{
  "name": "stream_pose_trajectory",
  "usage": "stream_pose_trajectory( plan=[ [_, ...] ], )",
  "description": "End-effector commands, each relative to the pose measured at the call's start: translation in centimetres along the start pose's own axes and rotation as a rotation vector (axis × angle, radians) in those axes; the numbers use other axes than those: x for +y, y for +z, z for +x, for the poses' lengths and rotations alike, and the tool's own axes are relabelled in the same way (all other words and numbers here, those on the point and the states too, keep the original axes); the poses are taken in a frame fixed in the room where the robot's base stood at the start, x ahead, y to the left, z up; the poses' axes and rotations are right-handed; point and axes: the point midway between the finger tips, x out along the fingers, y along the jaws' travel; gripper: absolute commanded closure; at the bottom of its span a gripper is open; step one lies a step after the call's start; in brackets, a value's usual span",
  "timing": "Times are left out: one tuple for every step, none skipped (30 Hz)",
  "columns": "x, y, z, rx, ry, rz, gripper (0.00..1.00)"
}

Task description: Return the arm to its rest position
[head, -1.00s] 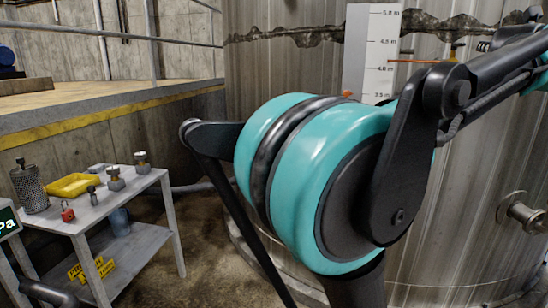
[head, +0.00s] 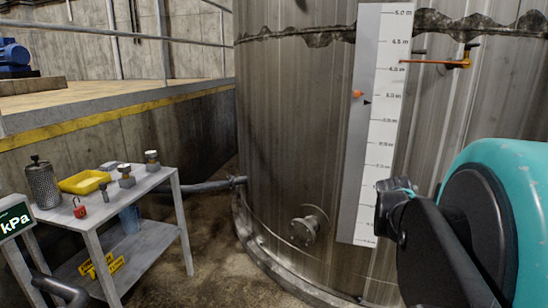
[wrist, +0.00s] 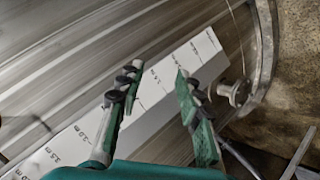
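My gripper (wrist: 158,82) shows in the wrist view with its two green and black fingers apart and nothing between them. Behind it is the tank wall with the white level scale (wrist: 205,48), which runs slantwise across that view. In the head view my teal and black arm (head: 505,215) fills the lower right, in front of the tank. I cannot make out the gripper's fingers in the head view.
The large metal tank (head: 290,130) stands close ahead, with a flanged port (head: 308,228) low on it. Open floor lies between cart and tank.

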Motion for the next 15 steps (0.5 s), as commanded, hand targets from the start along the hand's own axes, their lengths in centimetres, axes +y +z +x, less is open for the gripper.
stream_pose_trajectory(
  plan=[
    [-3.6, 0.8, -0.3, -0.018, -0.070, 0.051, 0.65],
    [-5.6, 1.4, -0.5, -0.034, -0.111, 0.086, 0.65],
    [-8.2, 2.2, -0.9, -0.058, -0.165, 0.128, 0.65],
    [-10.1, 2.9, -1.3, -0.077, -0.207, 0.158, 0.65],
    [-12.0, 3.5, -1.8, -0.097, -0.247, 0.188, 0.65],
    [-14.5, 4.5, -2.5, -0.126, -0.300, 0.223, 0.65],
    [-16.3, 5.1, -3.1, -0.149, -0.339, 0.248, 0.65],
    [-17.9, 5.8, -3.7, -0.172, -0.376, 0.269, 0.65],
    [-20.0, 6.8, -4.5, -0.203, -0.422, 0.295, 0.65],
    [-21.4, 7.4, -5.2, -0.225, -0.453, 0.311, 0.65],
    [-22.6, 8.0, -5.8, -0.247, -0.482, 0.326, 0.65],
    [-24.1, 8.8, -6.6, -0.274, -0.517, 0.343, 0.65],
    [-25.0, 9.3, -7.2, -0.293, -0.538, 0.352, 0.65],
    [-25.8, 9.7, -7.7, -0.309, -0.558, 0.362, 0.65],
    [-26.6, 10.3, -8.2, -0.328, -0.578, 0.369, 0.65]
  ],
)
